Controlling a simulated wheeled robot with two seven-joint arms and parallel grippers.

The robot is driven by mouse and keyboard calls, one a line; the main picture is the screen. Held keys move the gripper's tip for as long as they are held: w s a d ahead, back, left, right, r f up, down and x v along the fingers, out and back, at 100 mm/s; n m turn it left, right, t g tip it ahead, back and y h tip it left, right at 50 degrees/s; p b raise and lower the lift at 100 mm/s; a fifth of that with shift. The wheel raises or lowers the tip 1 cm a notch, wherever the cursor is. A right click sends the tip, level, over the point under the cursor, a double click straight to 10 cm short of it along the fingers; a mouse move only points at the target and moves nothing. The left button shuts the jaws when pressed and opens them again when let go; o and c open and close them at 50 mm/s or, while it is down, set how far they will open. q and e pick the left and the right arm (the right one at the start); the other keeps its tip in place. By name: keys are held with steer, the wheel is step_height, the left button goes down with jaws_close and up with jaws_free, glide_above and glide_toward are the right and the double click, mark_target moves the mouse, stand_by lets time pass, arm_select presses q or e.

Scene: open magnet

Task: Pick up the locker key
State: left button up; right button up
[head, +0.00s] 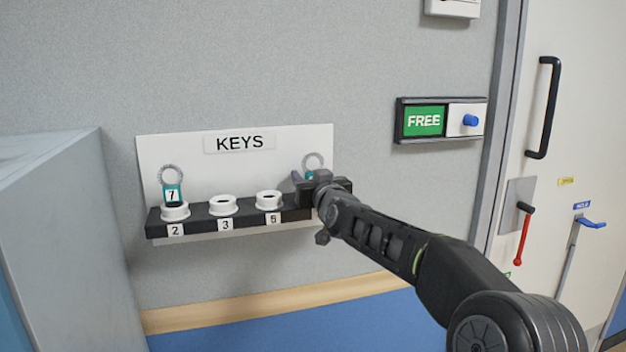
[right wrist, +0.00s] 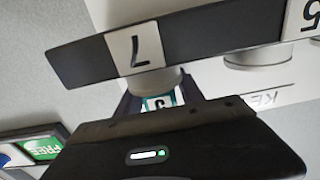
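A key with a ring and a teal tag (head: 308,174) stands at the right end of the black key rack (head: 196,225), mostly hidden by my right gripper (head: 304,180). In the right wrist view its tag (right wrist: 158,103) shows upside down with a digit that looks like 3, below the cup (right wrist: 170,82) over label 7. My right gripper's fingers (right wrist: 160,97) stand on both sides of this tag and look open. Another key (head: 172,192), tagged 7, stands in the cup over label 2. My left gripper is not in view.
The cups over labels 3 (head: 223,205) and 5 (head: 269,200) are empty. The rack is on a white KEYS board (head: 240,170) on the wall. A grey cabinet (head: 60,230) stands at left. A FREE sign (head: 424,121) and a door (head: 580,60) are at right.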

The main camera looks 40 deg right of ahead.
mark_target(309, 164)
jaws_close()
steer(key=shift+r, duration=0.1)
stand_by(0.4)
steer(key=shift+r+p, duration=0.75)
steer(key=shift+r, duration=0.8)
steer(key=shift+s+a+r, duration=0.1)
steer(key=shift+s+r, duration=0.05)
steer(key=shift+r, duration=0.2)
steer(key=b+v, duration=0.2)
steer(key=v, duration=1.5)
steer(key=shift+s+a+f, duration=0.15)
steer(key=shift+s+f, duration=0.15)
